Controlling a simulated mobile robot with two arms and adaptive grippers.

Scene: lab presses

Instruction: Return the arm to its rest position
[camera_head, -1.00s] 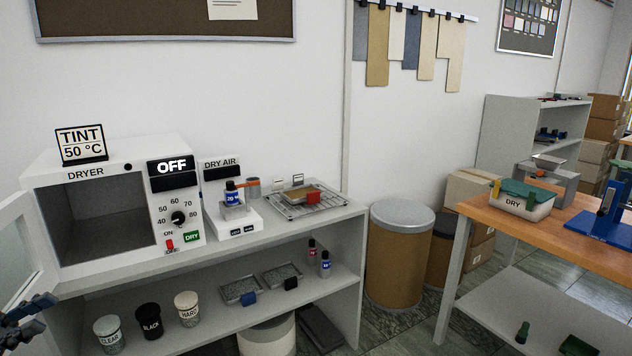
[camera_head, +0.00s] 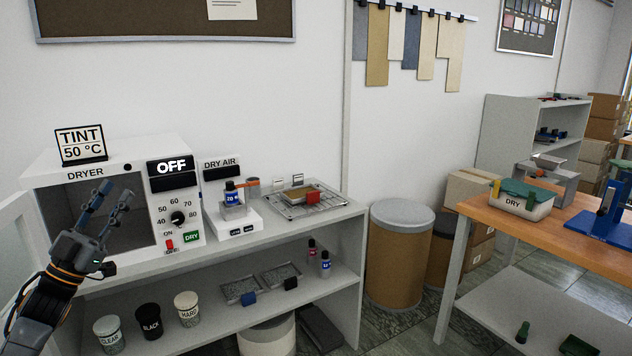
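My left gripper (camera_head: 116,204) is in front of the open dryer (camera_head: 118,170) at the left. Its two dark fingers point up and to the right, with a gap between them, and nothing shows between them. The gripper covers part of the dryer's dark opening. My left arm (camera_head: 42,308) comes in from the lower left, past the open dryer door (camera_head: 22,255). My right gripper is not in view.
The dryer display (camera_head: 172,167) reads OFF. A DRY AIR unit (camera_head: 222,185) with a blue-labelled bottle (camera_head: 232,195) stands beside it. A wire rack (camera_head: 312,203) is further right. Several labelled jars (camera_head: 150,321) stand on the lower shelf (camera_head: 215,318). A wooden table (camera_head: 540,235) is at the right.

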